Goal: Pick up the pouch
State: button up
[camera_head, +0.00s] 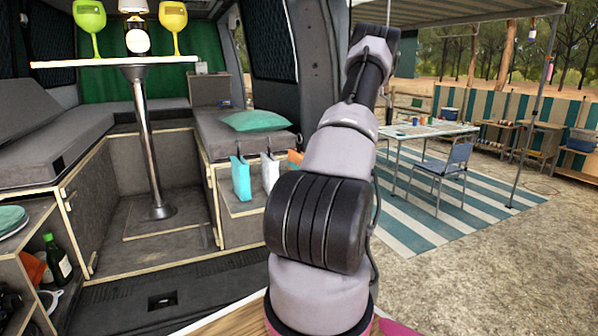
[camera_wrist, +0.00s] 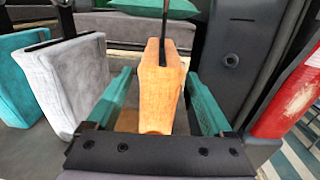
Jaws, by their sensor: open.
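An orange pouch (camera_wrist: 160,85) hangs upright from a dark strap in the middle of the wrist view. In the head view only a small part of the orange pouch (camera_head: 295,157) shows beside my arm. My gripper (camera_wrist: 158,76) is open, with one teal finger on each side of the orange pouch. Gaps show between the pouch and both fingers. A grey-white pouch (camera_wrist: 75,80) hangs to its left, and a teal pouch (camera_wrist: 18,85) hangs further left. In the head view my gripper is hidden behind my arm.
A red cylinder (camera_wrist: 290,98) stands close on the right, beside a dark panel (camera_wrist: 232,60). A green pillow (camera_head: 255,120) lies on the grey bench behind the pouches. A table (camera_head: 135,62) bearing goblets stands left. A camp table (camera_head: 425,130) and chair stand outside.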

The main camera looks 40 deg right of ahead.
jog(key=shift+w+d, duration=0.2)
jog(key=shift+w, duration=1.25)
grip_shut()
